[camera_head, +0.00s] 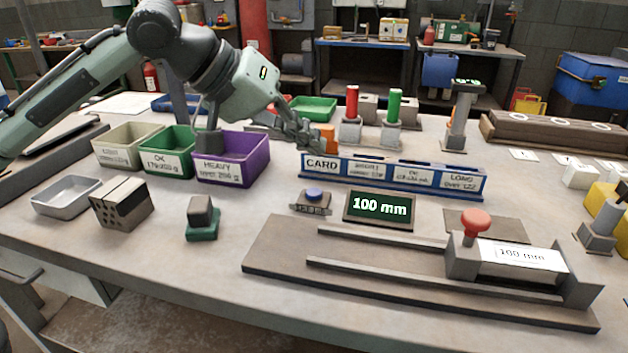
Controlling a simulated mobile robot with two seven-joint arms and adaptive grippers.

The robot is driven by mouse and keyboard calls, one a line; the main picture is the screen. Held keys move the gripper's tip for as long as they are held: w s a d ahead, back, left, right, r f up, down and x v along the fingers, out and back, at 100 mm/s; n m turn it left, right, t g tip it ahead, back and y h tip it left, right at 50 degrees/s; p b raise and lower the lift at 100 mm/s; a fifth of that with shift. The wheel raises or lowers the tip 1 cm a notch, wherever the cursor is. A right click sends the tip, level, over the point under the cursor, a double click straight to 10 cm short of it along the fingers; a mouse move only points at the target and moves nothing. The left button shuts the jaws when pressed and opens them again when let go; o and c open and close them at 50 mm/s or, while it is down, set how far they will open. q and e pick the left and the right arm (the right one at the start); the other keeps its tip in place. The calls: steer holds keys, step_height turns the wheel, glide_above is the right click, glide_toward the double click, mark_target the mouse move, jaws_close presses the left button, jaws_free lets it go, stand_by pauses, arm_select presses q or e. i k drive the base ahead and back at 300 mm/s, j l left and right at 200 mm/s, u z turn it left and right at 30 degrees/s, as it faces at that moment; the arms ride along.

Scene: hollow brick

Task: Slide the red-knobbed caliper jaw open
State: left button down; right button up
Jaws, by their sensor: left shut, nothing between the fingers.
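The caliper's dark base plate (285,262) lies at the front right of the bench, with two long rails. Its sliding jaw (462,262) with a red knob (475,220) stands towards the right end of the rails. A grey block labelled 100 mm (520,256) sits between that jaw and the end stop (577,280); I see no clear gap at the jaw. The display (380,207) behind reads 100 mm. My left gripper (314,145) is shut and empty, behind and left of the caliper, well away from the knob. My right gripper is out of view.
A blue labelled rack (395,188) stands behind the display. Beige, green and purple bins (258,158) stand at the left. A blue-button box (313,200) and a small green-based block (202,220) lie left of the caliper. The rails left of the jaw are clear.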

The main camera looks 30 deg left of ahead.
mark_target(462, 255)
steer(key=k, duration=2)
